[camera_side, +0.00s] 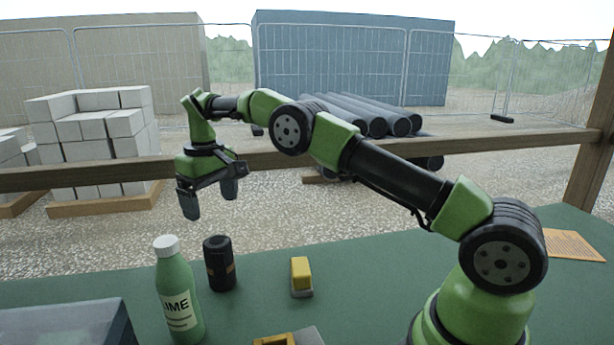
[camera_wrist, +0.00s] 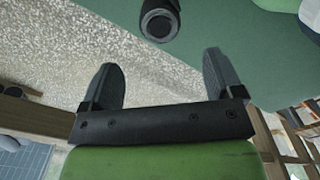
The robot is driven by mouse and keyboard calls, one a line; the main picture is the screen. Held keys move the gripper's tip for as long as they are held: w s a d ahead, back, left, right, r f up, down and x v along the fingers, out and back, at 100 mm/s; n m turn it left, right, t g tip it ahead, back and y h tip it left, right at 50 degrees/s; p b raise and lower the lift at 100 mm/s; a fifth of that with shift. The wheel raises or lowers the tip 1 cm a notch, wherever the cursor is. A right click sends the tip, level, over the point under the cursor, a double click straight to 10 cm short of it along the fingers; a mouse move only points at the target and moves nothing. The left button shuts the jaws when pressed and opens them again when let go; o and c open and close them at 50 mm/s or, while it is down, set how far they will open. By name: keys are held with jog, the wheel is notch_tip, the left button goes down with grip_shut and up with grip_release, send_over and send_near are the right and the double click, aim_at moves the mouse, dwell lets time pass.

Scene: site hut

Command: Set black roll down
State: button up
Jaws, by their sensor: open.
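The black roll (camera_side: 220,264) stands upright on the green table in the side view, just right of a green bottle. It has a dark body with a thin brownish band. My gripper (camera_side: 210,206) is above the table, higher than the roll, with its two fingers spread and nothing between them. In the wrist view the open gripper (camera_wrist: 167,80) shows both fingers apart, and the roll (camera_wrist: 160,22) shows end-on beyond the fingertips, clear of them.
The green bottle (camera_side: 178,295) with a white cap stands close left of the roll. A yellow and grey block (camera_side: 301,277) lies to the right. A grey box (camera_side: 70,325) fills the front left corner. An orange sheet (camera_side: 570,245) lies at far right. Green table (camera_side: 370,285) is bare right of the block.

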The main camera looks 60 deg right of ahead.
jog(key=s+a+r+m+t+y, duration=0.1)
jog(key=s+a+r+m+t, duration=0.2)
jog(key=s+r, duration=1.2)
jog(key=s+a+f+m+t+y, duration=0.1)
jog(key=s+t, duration=0.3)
jog(key=s, duration=1.1)
jog(key=shift+s+a+f, duration=0.2)
jog(key=shift+s+f, duration=0.05)
jog(key=shift+f, duration=0.15)
